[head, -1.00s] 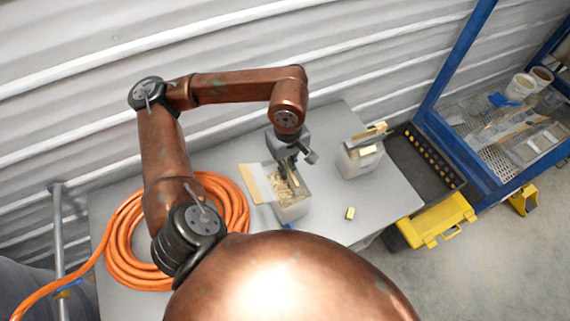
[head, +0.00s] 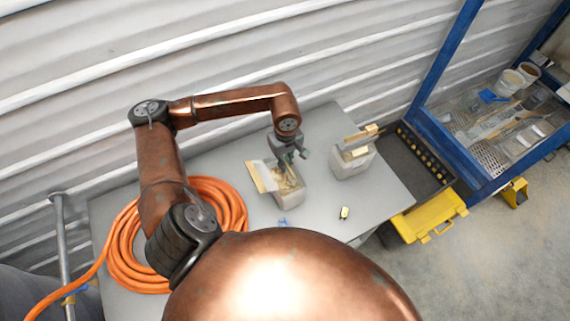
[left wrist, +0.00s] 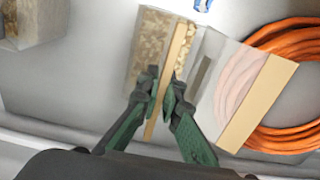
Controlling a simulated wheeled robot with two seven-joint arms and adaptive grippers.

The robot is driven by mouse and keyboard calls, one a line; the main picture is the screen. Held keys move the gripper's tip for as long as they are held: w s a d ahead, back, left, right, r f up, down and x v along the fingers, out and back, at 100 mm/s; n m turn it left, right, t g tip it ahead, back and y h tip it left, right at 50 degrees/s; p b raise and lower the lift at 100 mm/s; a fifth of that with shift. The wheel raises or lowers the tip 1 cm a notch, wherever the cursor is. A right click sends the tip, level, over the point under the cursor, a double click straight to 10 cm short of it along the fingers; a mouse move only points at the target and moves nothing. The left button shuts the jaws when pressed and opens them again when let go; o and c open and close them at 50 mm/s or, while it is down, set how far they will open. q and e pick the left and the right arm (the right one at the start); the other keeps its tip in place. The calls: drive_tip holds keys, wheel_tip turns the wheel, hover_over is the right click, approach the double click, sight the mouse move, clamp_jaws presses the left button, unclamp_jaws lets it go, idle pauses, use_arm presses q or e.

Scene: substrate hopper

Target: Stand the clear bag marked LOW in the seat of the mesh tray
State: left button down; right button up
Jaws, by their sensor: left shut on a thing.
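My left gripper (head: 286,153) is shut on the tan top strip (left wrist: 180,52) of a clear, chip-filled bag (head: 290,191). The bag is upright at the middle of the grey table; I cannot tell whether its base touches. In the left wrist view my fingers (left wrist: 165,88) pinch the strip, with chips (left wrist: 150,50) beside it. A second clear piece with a tan edge (left wrist: 256,103) lies alongside. Another upright bag-like container (head: 350,163) with a tan top stands to the right. No LOW mark is readable. A mesh surface (head: 488,157) shows inside the blue frame; its seat is unclear. My right gripper is out of view.
An orange hose coil (head: 120,245) lies at the table's left. A small yellow block (head: 344,213) and a blue-and-white piece (head: 284,222) lie in front. A dark tray (head: 420,165) and yellow bin (head: 430,215) stand between table and blue frame (head: 437,150).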

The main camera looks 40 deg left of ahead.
use_arm(q)
drive_tip(key=shift+f, duration=0.4)
drive_tip(key=c, duration=2.6)
unclamp_jaws()
drive_tip(key=shift+f, duration=0.2)
drive_tip(key=o, duration=0.5)
drive_tip(key=shift+r, duration=0.1)
drive_tip(key=shift+r, duration=0.1)
